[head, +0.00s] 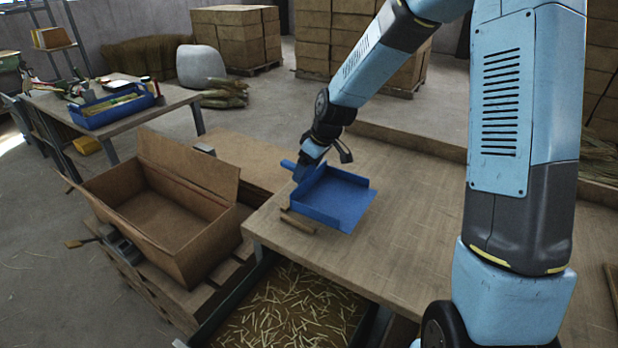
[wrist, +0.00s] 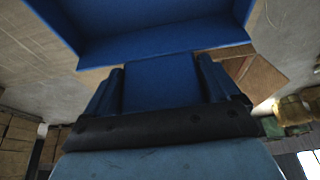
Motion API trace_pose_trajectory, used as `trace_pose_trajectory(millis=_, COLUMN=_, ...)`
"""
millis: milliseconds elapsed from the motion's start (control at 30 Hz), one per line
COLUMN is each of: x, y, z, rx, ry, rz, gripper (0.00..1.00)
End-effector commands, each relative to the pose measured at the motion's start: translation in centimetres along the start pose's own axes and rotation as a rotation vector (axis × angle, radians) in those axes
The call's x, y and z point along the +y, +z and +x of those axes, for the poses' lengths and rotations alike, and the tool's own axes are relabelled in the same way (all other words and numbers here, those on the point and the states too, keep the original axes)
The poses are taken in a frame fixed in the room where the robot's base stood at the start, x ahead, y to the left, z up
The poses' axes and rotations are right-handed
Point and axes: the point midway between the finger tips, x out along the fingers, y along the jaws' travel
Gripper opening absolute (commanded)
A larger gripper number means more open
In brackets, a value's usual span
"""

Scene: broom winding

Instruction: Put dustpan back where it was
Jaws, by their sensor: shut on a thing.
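The blue dustpan (head: 336,197) is at the left part of the wooden table, its handle (head: 288,165) pointing to the upper left. My gripper (head: 308,168) is at the handle end and is shut on it. In the wrist view, the two fingers of my gripper (wrist: 160,88) stand on either side of the blue handle (wrist: 161,82), with the dustpan's pan (wrist: 165,42) beyond them. I cannot tell whether the pan touches the tabletop.
The wooden table (head: 400,225) is mostly bare; a small wooden piece (head: 297,221) lies near its left edge. An open cardboard box (head: 165,220) stands left. A bin with straw bits (head: 290,310) is below the front edge. A blue tray (head: 115,107) sits on a far bench.

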Motion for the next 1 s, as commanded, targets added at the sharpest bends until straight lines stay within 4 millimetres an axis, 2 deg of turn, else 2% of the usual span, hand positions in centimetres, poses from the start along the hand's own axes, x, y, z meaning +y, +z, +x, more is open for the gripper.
trace_pose_trajectory(millis=100, x=0.6, y=-0.1, z=1.2, rx=-0.001, ry=-0.002, rz=0.0, gripper=0.35)
trace_pose_trajectory(millis=400, x=1.5, y=-0.3, z=2.7, rx=0.0, ry=-0.001, rz=0.001, gripper=0.35)
trace_pose_trajectory(millis=600, x=1.4, y=0.8, z=5.1, rx=-0.002, ry=-0.002, rz=0.001, gripper=0.35)
trace_pose_trajectory(millis=967, x=1.5, y=0.9, z=5.4, rx=0.0, ry=0.0, rz=0.001, gripper=0.35)
trace_pose_trajectory(millis=1000, x=1.5, y=1.0, z=5.5, rx=0.0, ry=0.0, rz=0.001, gripper=0.91)
